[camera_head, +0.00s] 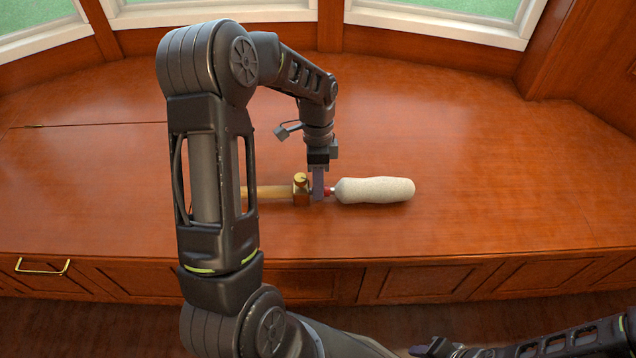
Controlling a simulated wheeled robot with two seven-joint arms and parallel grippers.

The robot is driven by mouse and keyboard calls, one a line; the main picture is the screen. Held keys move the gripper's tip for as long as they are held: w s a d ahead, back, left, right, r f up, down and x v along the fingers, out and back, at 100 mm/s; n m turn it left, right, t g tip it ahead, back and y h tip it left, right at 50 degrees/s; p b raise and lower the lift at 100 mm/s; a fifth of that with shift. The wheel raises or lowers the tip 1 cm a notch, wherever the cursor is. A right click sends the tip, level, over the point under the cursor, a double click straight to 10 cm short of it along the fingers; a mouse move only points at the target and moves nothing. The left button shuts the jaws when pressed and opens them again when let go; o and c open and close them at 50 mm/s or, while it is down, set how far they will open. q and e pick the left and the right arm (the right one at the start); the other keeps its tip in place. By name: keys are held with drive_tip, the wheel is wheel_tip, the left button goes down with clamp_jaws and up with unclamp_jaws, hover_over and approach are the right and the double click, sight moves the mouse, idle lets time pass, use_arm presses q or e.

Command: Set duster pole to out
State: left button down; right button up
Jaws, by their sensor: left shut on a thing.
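The duster lies flat on the wooden seat top, its pole running left to right. Its wooden pole (275,193) is partly hidden on the left behind my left arm. A brass collar with a knob (301,188) sits at the right end of the wooden part. My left gripper (318,193) points down and is shut on the duster between the brass collar and the head. My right gripper (432,348) is low at the bottom edge; its jaws are not clear.
The wooden window seat (480,180) is broad and clear around the duster, with free room to the right and behind. Its front has panels and a brass handle (42,267) at left. Windows with white frames (440,22) stand behind.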

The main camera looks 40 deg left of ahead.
sight(405, 181)
idle(0.4)
